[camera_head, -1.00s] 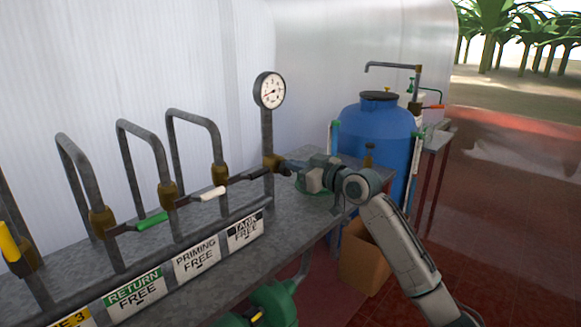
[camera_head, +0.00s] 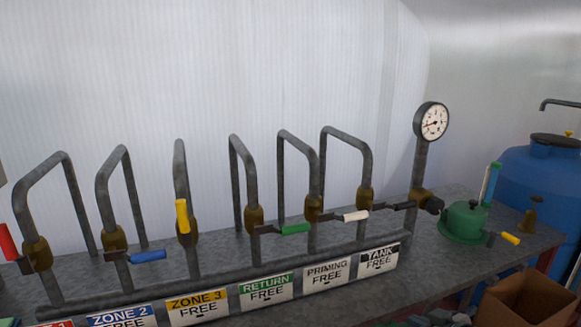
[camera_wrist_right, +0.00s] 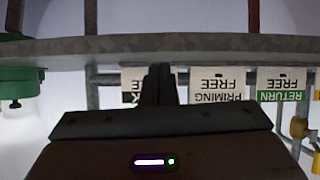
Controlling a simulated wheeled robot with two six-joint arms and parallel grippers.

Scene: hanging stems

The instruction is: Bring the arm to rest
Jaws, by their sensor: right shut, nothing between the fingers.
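My right gripper (camera_wrist_right: 160,84) is shut and empty in the right wrist view, its dark fingers together in front of the bench edge and the label plates. In the head view only a dark bit of it (camera_head: 436,317) shows at the bottom edge, below the bench front; the rest of the right arm is out of that picture. The right wrist view is upside down and shows the PRIMING plate (camera_wrist_right: 216,86) and RETURN plate (camera_wrist_right: 283,86) behind the fingers. My left gripper is not in view.
The grey bench (camera_head: 400,262) carries a pipe row with coloured valve handles; the yellow handle (camera_head: 182,216) stands upright. A gauge (camera_head: 431,122), a green round device (camera_head: 464,222) and a blue tank (camera_head: 545,185) are at right. A cardboard box (camera_head: 527,300) is lower right.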

